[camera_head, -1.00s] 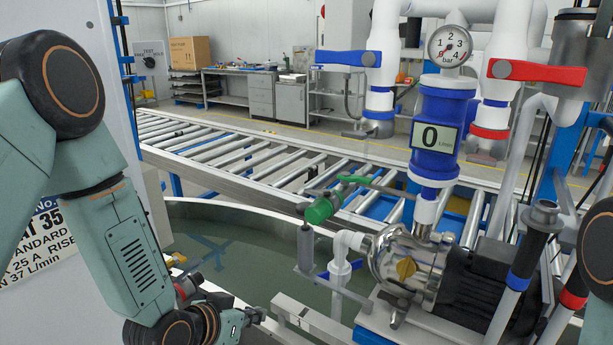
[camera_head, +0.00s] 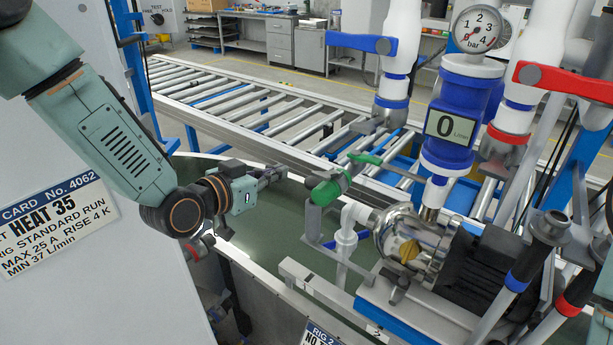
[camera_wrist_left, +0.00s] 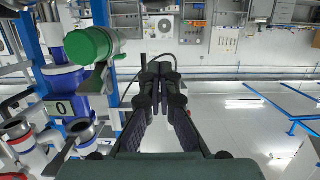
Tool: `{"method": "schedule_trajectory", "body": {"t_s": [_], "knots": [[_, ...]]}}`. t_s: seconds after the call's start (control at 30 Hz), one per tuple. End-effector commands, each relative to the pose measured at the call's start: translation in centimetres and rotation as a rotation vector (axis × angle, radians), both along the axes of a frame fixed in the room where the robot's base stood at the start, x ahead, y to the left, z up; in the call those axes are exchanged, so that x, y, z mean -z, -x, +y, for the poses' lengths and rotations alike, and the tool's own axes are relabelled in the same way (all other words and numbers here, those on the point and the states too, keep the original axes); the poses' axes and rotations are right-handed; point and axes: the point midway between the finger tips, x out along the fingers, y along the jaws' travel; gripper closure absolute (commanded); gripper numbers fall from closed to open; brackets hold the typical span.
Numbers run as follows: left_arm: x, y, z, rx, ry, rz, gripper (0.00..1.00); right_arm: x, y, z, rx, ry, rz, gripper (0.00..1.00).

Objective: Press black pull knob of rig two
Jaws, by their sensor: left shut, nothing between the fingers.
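My left gripper (camera_head: 272,176) is over the green tank, pointing right. It is shut and empty; its closed fingers (camera_wrist_left: 160,82) fill the middle of the left wrist view. Rig two's pump (camera_head: 410,245) is to the right of the gripper, with a plate reading "RIG 2" (camera_head: 318,336) at the bottom edge. A green cylinder-shaped handle (camera_head: 328,190) is just right of the fingertips and apart from them in the picture; it also shows in the left wrist view (camera_wrist_left: 90,46). I cannot make out a black pull knob on rig two. My right gripper is not in view.
A blue flow meter reading 0 (camera_head: 450,125), a pressure gauge (camera_head: 477,29), a blue lever (camera_head: 360,43) and a red lever (camera_head: 565,80) stand on the right. A roller conveyor (camera_head: 250,112) runs behind. A dark knob labelled TEST (camera_head: 158,19) is far back left.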

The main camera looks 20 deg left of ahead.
Motion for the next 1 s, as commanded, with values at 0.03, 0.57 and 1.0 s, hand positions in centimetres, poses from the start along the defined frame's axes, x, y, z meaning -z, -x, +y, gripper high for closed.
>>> {"method": "schedule_trajectory", "body": {"t_s": [0.03, 0.57, 1.0], "knots": [[0.1, -0.3, -0.1, 0.002, -0.006, -0.001, 1.00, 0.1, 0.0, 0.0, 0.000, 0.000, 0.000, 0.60], [2.0, -7.7, -3.0, 0.004, -0.005, -0.001, 1.00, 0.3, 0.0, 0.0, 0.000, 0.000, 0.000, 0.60], [6.1, -9.2, -3.4, 0.001, -0.001, 0.001, 1.00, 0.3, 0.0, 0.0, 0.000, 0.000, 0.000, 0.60]]}}
